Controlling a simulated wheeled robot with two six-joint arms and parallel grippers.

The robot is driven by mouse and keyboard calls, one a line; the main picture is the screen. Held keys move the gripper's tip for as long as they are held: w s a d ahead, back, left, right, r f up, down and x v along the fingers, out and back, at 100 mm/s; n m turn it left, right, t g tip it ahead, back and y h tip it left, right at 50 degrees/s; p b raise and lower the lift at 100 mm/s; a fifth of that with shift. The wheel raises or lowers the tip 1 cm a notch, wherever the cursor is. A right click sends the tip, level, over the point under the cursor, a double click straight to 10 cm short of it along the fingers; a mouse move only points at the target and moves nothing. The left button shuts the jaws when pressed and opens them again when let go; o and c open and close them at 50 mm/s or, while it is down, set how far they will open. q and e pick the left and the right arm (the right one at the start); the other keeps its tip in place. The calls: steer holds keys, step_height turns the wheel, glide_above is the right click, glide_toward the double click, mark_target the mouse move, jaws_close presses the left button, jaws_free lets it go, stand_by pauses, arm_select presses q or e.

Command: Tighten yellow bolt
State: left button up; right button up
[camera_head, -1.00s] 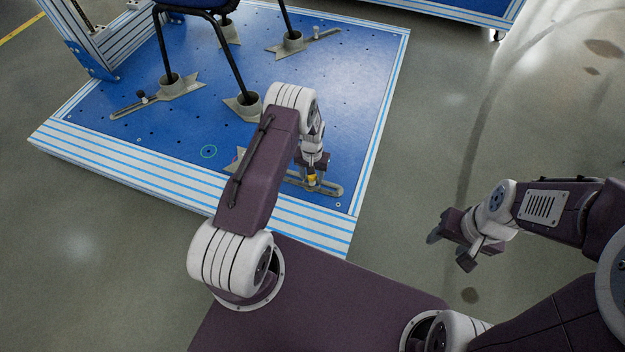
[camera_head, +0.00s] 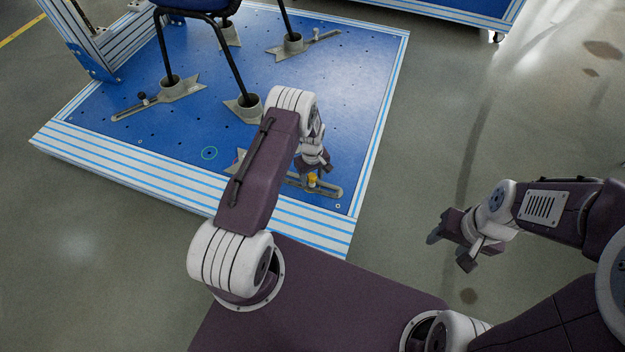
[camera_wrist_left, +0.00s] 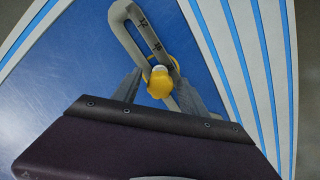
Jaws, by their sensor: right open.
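The yellow bolt (camera_head: 313,180) sits on a slotted grey metal clamp (camera_head: 327,191) near the front right corner of the blue platform. In the left wrist view the lobed yellow bolt head (camera_wrist_left: 160,83) shows between the two fingers of my left gripper (camera_wrist_left: 159,82). The fingers stand apart on either side of it, with a gap visible, so the gripper looks open. In the head view my left gripper (camera_head: 313,168) is right by the bolt and partly hidden by its wrist. My right gripper (camera_head: 449,251) is open and empty, over the floor right of the platform.
The blue platform (camera_head: 190,125) has small holes and a striped white edge. A chair (camera_head: 228,55) stands on it, its legs in grey clamp feet (camera_head: 243,107) beyond my left arm. A metal frame (camera_head: 110,40) rises at the far left. The floor (camera_head: 390,215) on the right is clear.

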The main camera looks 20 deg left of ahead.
arm_select(q)
jaws_close()
steer(key=m, duration=0.2)
steer(key=shift+m, duration=1)
steer(key=m, duration=0.3)
steer(key=shift+m+p, duration=0.3)
steer(key=shift+p, duration=0.05)
